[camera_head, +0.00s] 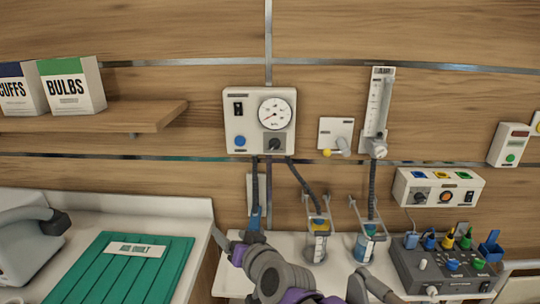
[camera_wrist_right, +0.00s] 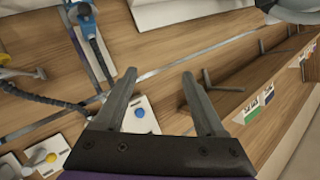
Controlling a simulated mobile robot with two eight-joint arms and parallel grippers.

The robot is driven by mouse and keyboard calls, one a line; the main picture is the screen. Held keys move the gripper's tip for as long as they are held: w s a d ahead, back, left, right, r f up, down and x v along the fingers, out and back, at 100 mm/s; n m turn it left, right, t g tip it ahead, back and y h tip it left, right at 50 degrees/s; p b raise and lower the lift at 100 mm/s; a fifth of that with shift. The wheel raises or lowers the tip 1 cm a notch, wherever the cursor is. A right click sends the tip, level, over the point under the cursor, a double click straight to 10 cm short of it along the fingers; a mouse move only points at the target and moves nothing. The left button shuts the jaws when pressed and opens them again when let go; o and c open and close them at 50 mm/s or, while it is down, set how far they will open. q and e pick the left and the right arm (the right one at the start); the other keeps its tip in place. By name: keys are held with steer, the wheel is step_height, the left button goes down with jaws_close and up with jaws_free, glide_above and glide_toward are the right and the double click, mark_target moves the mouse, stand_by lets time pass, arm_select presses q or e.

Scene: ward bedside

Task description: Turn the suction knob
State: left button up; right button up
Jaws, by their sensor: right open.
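The suction unit (camera_head: 236,122) is a white wall box with a round gauge (camera_head: 274,113), a blue button and a dark switch. Its black suction knob (camera_head: 275,144) sits on a grey square below the gauge. My right gripper (camera_head: 236,240) is below the unit and slightly left of the knob, apart from it, over the white counter. In the right wrist view its two fingers (camera_wrist_right: 159,75) are spread with nothing held between them. I cannot make out the knob in that view. My left gripper is not in view.
Hoses run down from the unit to canisters (camera_head: 317,243) near my right arm. A flowmeter (camera_head: 378,105) and a white control box (camera_head: 439,188) are on the wall to the right. A dark box with coloured plugs (camera_head: 440,265) stands at right. A shelf (camera_head: 100,118) is at left.

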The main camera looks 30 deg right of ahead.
steer(key=w+d+r+m+t+h+b, duration=0.1)
steer(key=w+d+r+m+t+h, duration=0.1)
steer(key=w+d+r+m+h, duration=0.5)
steer(key=m+g+h, duration=0.1)
steer(key=m+h, duration=0.3)
glide_toward(275, 146)
steer(key=x, duration=0.9)
steer(key=shift+s, duration=0.1)
steer(key=shift+a, duration=0.1)
jaws_close()
